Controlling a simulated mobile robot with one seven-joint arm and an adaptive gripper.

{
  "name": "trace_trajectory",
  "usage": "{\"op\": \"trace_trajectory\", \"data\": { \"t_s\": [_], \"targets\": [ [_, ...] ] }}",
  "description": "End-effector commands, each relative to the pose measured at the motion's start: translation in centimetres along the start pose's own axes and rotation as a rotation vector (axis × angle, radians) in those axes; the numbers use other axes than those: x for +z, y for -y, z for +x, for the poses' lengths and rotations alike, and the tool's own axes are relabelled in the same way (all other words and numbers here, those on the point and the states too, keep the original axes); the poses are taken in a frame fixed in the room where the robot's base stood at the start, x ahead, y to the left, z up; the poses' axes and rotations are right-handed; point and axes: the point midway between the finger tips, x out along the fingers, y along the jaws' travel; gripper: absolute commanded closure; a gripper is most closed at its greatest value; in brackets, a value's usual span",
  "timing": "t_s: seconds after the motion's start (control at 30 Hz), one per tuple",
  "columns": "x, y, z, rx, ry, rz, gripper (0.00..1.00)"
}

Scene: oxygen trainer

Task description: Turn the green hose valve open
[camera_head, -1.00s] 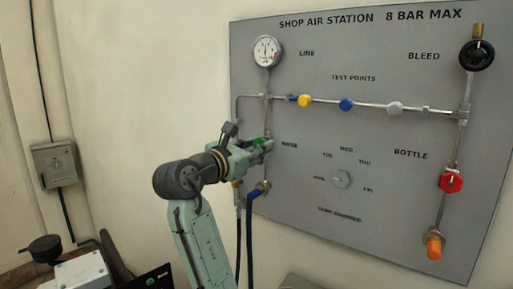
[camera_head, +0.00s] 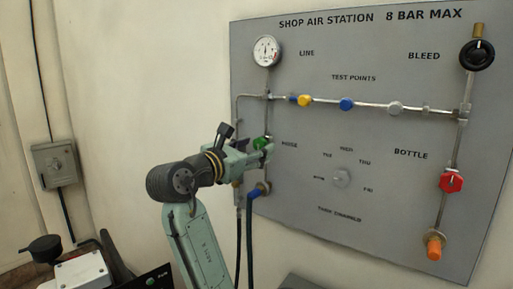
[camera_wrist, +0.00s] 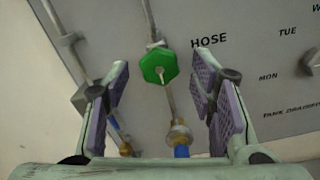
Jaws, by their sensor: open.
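The green hose valve (camera_wrist: 159,65) is a six-sided knob on a vertical pipe, left of the word HOSE in the wrist view. In the head view the green valve (camera_head: 261,143) is partly hidden by my gripper (camera_head: 262,155). In the wrist view my gripper (camera_wrist: 163,98) is open, with one finger to each side, and nothing is held. The green valve appears between and just beyond the fingertips, apart from both pads. I cannot tell the exact depth gap.
The grey panel (camera_head: 300,220) also carries a gauge (camera_head: 267,51), a red bottle valve (camera_head: 451,181), a black bleed knob (camera_head: 477,54) and a dial (camera_head: 342,178). Below the green valve is a hose fitting with a blue collar (camera_wrist: 181,150). Dark hoses (camera_head: 250,225) hang down beside my arm.

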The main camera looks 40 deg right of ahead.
Motion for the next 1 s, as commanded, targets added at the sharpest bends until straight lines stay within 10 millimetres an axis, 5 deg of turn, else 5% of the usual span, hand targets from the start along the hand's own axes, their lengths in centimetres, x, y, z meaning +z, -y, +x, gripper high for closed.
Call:
{"op": "trace_trajectory", "data": {
  "t_s": [0.5, 1.0],
  "targets": [
    [0.0, 0.0, -9.7, 0.002, 0.000, 0.001, 0.49],
    [0.0, 0.0, -10.7, 0.001, 0.000, 0.000, 0.49]
  ]
}}
